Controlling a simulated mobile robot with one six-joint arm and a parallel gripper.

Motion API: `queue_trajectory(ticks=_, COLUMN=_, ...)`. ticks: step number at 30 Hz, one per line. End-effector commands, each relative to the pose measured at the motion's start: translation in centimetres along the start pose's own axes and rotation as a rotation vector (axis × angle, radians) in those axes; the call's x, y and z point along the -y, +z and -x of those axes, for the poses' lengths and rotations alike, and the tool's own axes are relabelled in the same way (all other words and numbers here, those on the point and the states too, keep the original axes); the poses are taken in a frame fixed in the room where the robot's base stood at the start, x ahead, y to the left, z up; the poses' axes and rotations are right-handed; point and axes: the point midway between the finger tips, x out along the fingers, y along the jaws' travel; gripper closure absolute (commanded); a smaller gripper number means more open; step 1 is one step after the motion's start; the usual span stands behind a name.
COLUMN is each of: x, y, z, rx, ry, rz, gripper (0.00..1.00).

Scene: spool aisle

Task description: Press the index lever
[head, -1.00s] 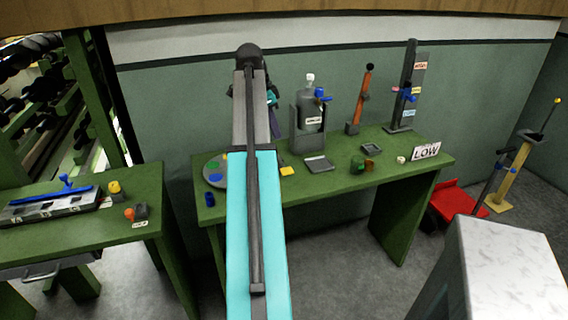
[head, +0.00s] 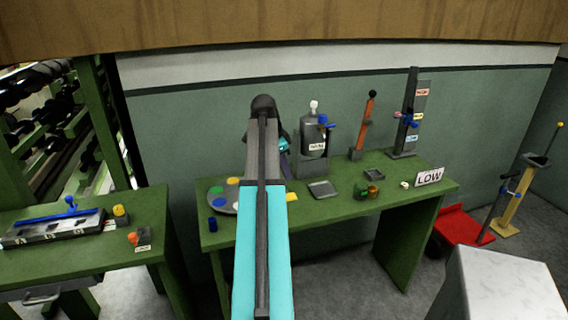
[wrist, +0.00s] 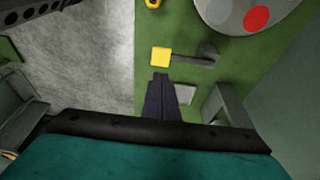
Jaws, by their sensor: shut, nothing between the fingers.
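The index lever shows in the wrist view as a grey arm with a square yellow pad (wrist: 160,56) on its end. It lies beside the round disc (wrist: 225,12) with coloured spots. In the head view its yellow pad (head: 291,197) shows just right of my arm, on the green bench. My gripper (wrist: 160,77) is shut and empty, its dark fingertips close to the pad's lower edge in the wrist picture. I cannot tell the height gap between them. In the head view my arm hides most of the gripper and lever.
A bottle in a grey stand (head: 312,163) is right of the lever. A blue cup (head: 212,224) is at the bench's left front. Another green bench (head: 90,262) is at left.

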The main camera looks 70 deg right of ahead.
Motion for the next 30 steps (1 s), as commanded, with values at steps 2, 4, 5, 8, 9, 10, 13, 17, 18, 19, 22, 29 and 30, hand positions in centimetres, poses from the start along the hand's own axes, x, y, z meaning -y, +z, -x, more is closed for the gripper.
queue_trajectory(ticks=2, x=-0.1, y=0.0, z=-0.9, rx=0.001, ry=0.002, rz=0.000, gripper=1.00)
queue_trajectory(ticks=4, x=-0.1, y=0.0, z=-1.8, rx=0.001, ry=0.002, rz=0.000, gripper=1.00)
queue_trajectory(ticks=5, x=-0.1, y=0.0, z=-2.1, rx=0.001, ry=0.002, rz=0.000, gripper=1.00)
queue_trajectory(ticks=8, x=-0.1, y=0.0, z=-3.3, rx=0.001, ry=0.002, rz=0.000, gripper=1.00)
queue_trajectory(ticks=9, x=-0.1, y=0.0, z=-3.7, rx=0.001, ry=0.002, rz=0.000, gripper=1.00)
queue_trajectory(ticks=10, x=-0.1, y=0.1, z=-4.0, rx=0.001, ry=0.002, rz=0.000, gripper=1.00)
queue_trajectory(ticks=13, x=-0.1, y=0.4, z=-5.0, rx=0.001, ry=0.002, rz=0.000, gripper=1.00)
queue_trajectory(ticks=17, x=-0.1, y=0.7, z=-6.0, rx=0.001, ry=0.001, rz=-0.001, gripper=1.00)
queue_trajectory(ticks=18, x=-0.1, y=0.8, z=-6.3, rx=0.001, ry=0.002, rz=-0.001, gripper=1.00)
queue_trajectory(ticks=19, x=-0.1, y=0.9, z=-6.5, rx=0.001, ry=0.001, rz=-0.001, gripper=1.00)
queue_trajectory(ticks=22, x=-0.1, y=1.0, z=-7.0, rx=0.001, ry=0.000, rz=-0.002, gripper=1.00)
queue_trajectory(ticks=29, x=-0.1, y=1.0, z=-7.3, rx=0.000, ry=0.000, rz=-0.002, gripper=1.00)
queue_trajectory(ticks=30, x=-0.1, y=1.0, z=-7.3, rx=0.000, ry=0.000, rz=-0.002, gripper=1.00)
